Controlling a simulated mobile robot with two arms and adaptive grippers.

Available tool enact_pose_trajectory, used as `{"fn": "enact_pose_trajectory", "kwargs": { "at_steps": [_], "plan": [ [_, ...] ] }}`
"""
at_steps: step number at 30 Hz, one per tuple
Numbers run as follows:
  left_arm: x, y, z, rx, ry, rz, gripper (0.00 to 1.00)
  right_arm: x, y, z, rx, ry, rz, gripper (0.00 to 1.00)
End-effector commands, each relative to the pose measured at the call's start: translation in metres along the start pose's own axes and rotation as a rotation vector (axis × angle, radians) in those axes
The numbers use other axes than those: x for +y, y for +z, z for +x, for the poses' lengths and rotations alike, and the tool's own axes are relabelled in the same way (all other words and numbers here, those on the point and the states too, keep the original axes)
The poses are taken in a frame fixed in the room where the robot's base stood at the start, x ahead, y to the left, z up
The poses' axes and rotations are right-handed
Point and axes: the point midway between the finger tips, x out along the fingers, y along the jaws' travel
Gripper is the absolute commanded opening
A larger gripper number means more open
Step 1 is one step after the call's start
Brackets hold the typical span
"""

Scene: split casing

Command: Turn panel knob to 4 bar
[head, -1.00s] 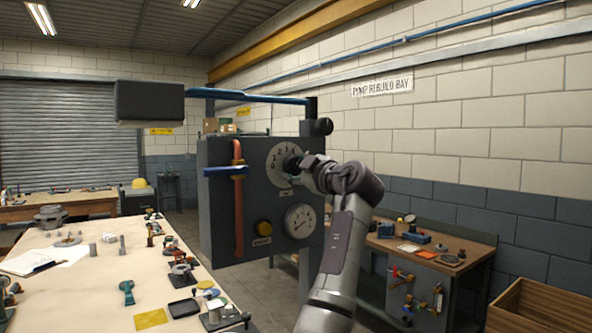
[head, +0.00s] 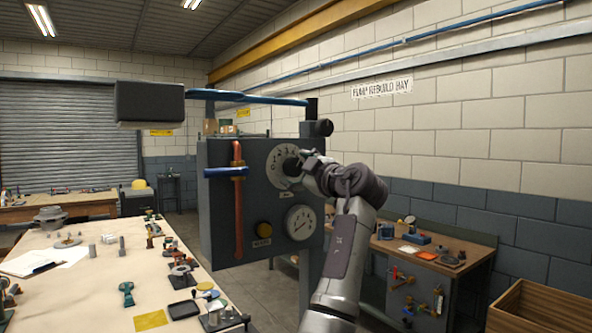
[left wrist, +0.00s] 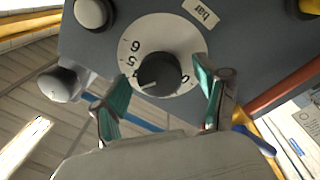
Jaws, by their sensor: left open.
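The grey control panel (head: 220,218) has a round white dial (head: 276,170) marked with numbers and a dark knob (head: 290,165) at its centre. The left wrist view shows the knob (left wrist: 160,72) close up on its white dial (left wrist: 180,32), beside a "bar" label. My left gripper (head: 305,172) is open at the dial. Its green-padded fingers (left wrist: 162,100) stand on either side of the knob, with gaps. My right gripper is out of view.
A red pipe (head: 238,195) with a blue handle (head: 226,172) runs down the panel's left. A cluttered workbench (head: 90,295) lies left, another bench (head: 470,283) behind my arm.

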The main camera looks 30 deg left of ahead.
Motion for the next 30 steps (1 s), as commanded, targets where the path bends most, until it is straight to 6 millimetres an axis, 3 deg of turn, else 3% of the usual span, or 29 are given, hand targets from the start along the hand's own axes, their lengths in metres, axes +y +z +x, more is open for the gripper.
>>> {"fn": "enact_pose_trajectory", "kwargs": {
  "at_steps": [9,15,21,30],
  "plan": [
    [0.001,0.001,-0.065,-0.003,0.003,-0.003,0.73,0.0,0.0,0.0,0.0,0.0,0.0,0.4],
    [0.0,0.0,-0.098,-0.001,0.003,-0.002,0.73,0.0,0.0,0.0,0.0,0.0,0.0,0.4],
    [0.0,0.0,-0.111,0.0,0.001,-0.001,0.73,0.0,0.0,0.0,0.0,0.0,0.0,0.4],
    [0.0,0.0,-0.112,0.0,0.001,-0.001,0.73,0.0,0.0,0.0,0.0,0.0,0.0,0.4]
  ]
}}
